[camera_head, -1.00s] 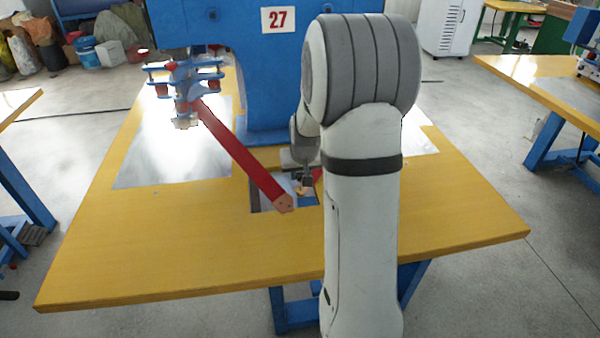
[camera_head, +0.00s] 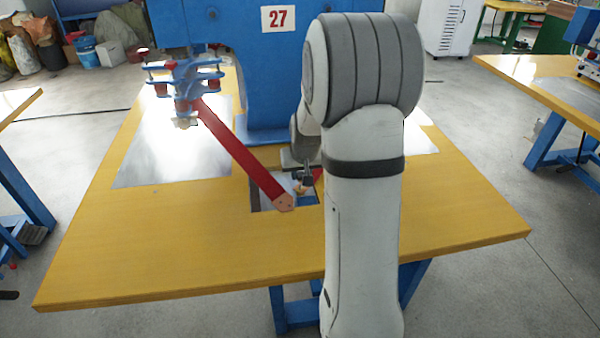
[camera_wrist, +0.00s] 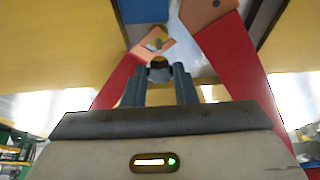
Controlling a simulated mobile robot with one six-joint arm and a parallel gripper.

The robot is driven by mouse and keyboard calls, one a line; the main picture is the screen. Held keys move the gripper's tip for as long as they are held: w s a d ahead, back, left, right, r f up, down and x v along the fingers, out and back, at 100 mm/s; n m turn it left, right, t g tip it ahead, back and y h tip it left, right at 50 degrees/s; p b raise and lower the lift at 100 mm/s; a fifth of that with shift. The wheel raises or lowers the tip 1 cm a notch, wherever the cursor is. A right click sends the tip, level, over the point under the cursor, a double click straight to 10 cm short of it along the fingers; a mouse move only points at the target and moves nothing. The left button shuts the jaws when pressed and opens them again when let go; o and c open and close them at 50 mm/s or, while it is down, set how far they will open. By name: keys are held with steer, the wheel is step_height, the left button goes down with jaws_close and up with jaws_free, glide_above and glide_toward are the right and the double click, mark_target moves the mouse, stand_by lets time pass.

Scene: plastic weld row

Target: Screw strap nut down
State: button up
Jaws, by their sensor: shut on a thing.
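My gripper (camera_wrist: 159,76) is shut on the strap nut (camera_wrist: 160,72), a small dark grey piece between its fingertips. In the wrist view the nut is right at the copper end (camera_wrist: 146,49) of one red strap, over or against its hole; I cannot tell whether it is on a thread. A second red strap (camera_wrist: 256,78) runs down the right side, its copper end (camera_wrist: 204,10) with a hole at the top. In the head view my gripper (camera_head: 305,183) is low over the table opening, right of the long red strap (camera_head: 240,153). My arm partly hides the other strap.
The blue machine (camera_head: 238,85) numbered 27 stands behind, with its clamp head (camera_head: 185,80) at upper left. The yellow table (camera_head: 150,245) is clear in front and at left. A metal sheet (camera_head: 170,155) lies on the left.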

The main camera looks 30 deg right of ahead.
steer(key=shift+f, duration=0.15)
steer(key=shift+f+b, duration=0.55)
steer(key=shift+b, duration=0.05)
steer(key=shift+f+b, duration=0.25)
steer(key=shift+b, duration=0.05)
stand_by(0.4)
steer(key=shift+f, duration=0.2)
steer(key=shift+f+b, duration=0.4)
steer(key=shift+b, duration=0.2)
stand_by(0.9)
